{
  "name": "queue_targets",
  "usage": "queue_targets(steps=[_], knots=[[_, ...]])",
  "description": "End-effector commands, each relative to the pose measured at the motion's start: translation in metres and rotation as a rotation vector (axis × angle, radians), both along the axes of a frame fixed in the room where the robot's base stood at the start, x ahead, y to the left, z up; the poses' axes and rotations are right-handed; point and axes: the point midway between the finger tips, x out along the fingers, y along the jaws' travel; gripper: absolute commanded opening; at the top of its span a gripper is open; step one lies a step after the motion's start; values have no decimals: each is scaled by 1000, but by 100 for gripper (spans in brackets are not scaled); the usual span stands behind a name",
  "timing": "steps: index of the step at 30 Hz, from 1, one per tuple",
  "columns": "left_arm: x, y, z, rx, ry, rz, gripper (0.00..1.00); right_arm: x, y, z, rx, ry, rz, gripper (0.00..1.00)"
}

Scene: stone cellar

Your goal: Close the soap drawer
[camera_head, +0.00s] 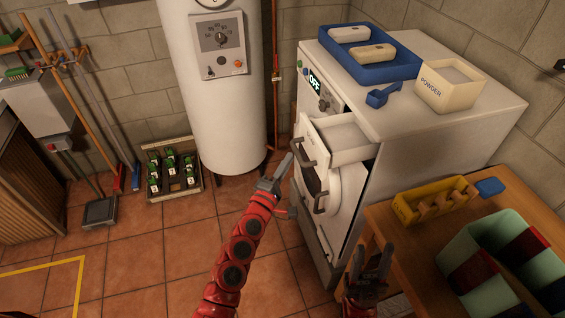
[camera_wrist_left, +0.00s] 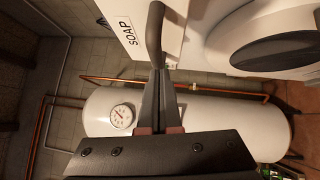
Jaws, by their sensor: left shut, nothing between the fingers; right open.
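The soap drawer (camera_head: 350,156) is pulled out of the upper front of the white washing machine (camera_head: 455,125). It has a dark handle (camera_head: 303,154) on its front. In the left wrist view, the drawer front (camera_wrist_left: 137,12) carries a SOAP label, and its handle (camera_wrist_left: 155,30) is at the fingertips. My left gripper (camera_head: 287,163) is shut and empty, just in front of the drawer handle; it also shows in the left wrist view (camera_wrist_left: 158,75). I cannot tell if it touches the handle. My right gripper (camera_head: 376,258) is open and empty, low beside the wooden table.
On the machine stand a blue tray (camera_head: 372,73) with two pale bars, a blue scoop (camera_head: 382,95) and a POWDER box (camera_head: 450,84). The wooden table (camera_head: 410,258) holds a yellow caddy (camera_head: 436,200) and a green bin (camera_head: 507,228). The round machine door (camera_head: 345,203) is below the drawer.

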Motion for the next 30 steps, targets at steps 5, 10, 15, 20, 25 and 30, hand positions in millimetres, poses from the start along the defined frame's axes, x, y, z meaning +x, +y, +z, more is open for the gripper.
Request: queue_targets(steps=[5, 10, 15, 20, 25, 30], knots=[[0, 0, 0, 0, 0, 0, 0, 0, 0, 0, 0, 0, 0, 49], [7, -16, 1, -4, -3, 2, 0, 0, 0, -2, 0, 0, 0, 49], [22, -63, -1, -6, -1, -1, 0, 0, 0, -9, 0, 0, 0, 49], [36, -106, -2, -5, -2, 0, 0, 0, 0, -20, 0, 0, 0, 49], [44, -134, -2, -1, 0, -2, 0, 0, 0, -27, 0, 0, 0, 49], [45, -142, 3, -1, -5, -3, 0, 0, 0, -27, 0, 0, 0, 49]])
